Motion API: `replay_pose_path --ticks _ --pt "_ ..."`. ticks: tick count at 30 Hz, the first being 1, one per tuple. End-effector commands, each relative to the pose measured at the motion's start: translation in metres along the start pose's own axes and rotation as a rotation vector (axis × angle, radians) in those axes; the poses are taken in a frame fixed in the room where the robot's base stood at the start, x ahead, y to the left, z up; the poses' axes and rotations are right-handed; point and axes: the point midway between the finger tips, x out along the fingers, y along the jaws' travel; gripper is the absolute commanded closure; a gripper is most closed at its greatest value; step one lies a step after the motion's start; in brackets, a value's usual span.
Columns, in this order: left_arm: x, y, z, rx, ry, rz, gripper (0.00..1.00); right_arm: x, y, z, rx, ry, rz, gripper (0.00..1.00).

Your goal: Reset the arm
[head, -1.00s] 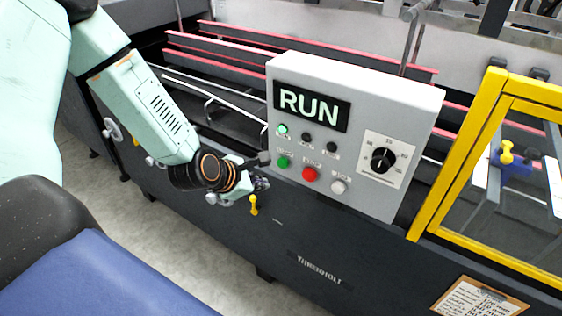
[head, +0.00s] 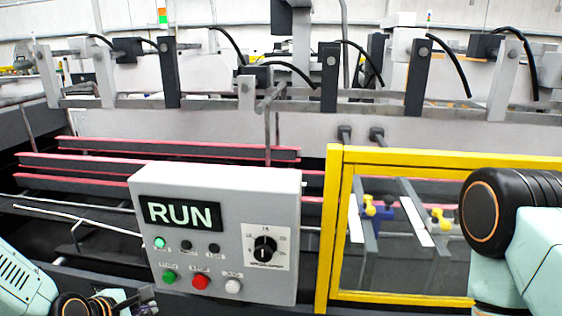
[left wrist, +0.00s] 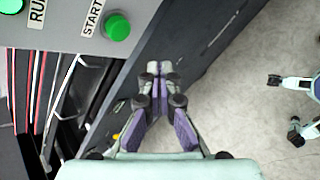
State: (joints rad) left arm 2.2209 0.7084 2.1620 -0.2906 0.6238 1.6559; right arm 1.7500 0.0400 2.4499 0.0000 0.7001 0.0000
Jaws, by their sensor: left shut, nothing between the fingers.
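My left gripper (head: 138,303) is at the lower left of the head view, just left of and below the control box. In the left wrist view the left gripper (left wrist: 153,72) has its fingertips together with nothing between them. The grey control box (head: 228,184) has a display reading RUN, a lit green lamp, a row of green, red and white buttons and a black dial. The green start button (head: 168,277) also shows in the left wrist view (left wrist: 117,26), apart from the fingers. My right arm shows at the right edge of the head view; its gripper is out of the picture.
A yellow-framed clear guard (head: 440,156) stands right of the control box, near my right arm. Red-edged rails (head: 90,163) run behind the box. The dark machine side (left wrist: 200,50) borders open floor (left wrist: 240,100) in the left wrist view.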

Motion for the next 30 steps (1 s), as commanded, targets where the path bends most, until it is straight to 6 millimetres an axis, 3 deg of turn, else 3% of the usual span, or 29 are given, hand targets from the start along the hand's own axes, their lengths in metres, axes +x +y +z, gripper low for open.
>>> replay_pose_path --ticks 6,11,14,21,27,30 --pt "-0.003 -0.020 -0.001 0.435 0.020 -0.035 1.00 0.003 0.000 0.000 0.000 0.000 0.000 0.60" --pt "0.007 -0.067 -0.013 0.797 0.029 -0.125 1.00 0.023 0.000 0.000 0.000 0.000 0.000 0.60" --pt "0.015 -0.106 -0.025 1.034 0.020 -0.203 1.00 0.040 0.000 0.000 0.000 0.000 0.000 0.60" --pt "0.030 -0.223 -0.071 1.569 -0.072 -0.454 1.00 0.094 0.001 0.000 0.000 -0.001 0.000 0.60" --pt "0.033 -0.309 -0.110 1.824 -0.184 -0.646 1.00 0.136 0.001 0.000 0.000 0.000 0.000 0.60" --pt "0.032 -0.347 -0.129 1.872 -0.227 -0.732 1.00 0.156 0.001 0.000 0.000 0.000 0.000 0.60"
